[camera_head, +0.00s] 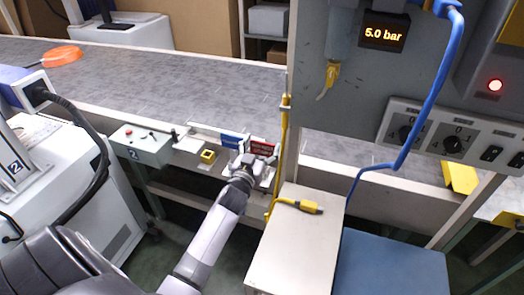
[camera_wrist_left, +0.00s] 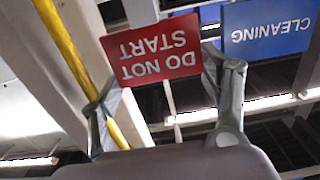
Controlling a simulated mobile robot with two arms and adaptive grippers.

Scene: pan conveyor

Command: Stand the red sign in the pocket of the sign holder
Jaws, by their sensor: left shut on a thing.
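The red sign (camera_head: 263,148) reads DO NOT START and appears upside down in the left wrist view (camera_wrist_left: 155,50). My left gripper (camera_head: 249,161) is shut on it, with one finger at each side edge of the sign in the left wrist view. A blue sign (camera_head: 231,140) stands just left of the red sign and reads CLEANING in the left wrist view (camera_wrist_left: 268,25). The sign holder and its pocket are hard to make out behind the signs and gripper. I cannot tell whether the red sign is in the pocket. My right gripper is out of view.
A yellow post (camera_head: 283,150) rises close to the right of the red sign. A small yellow block (camera_head: 208,156) and a grey control box (camera_head: 141,143) are to the left on the ledge. The conveyor (camera_head: 180,80) lies behind. A pale cabinet top (camera_head: 299,240) stands at front right.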

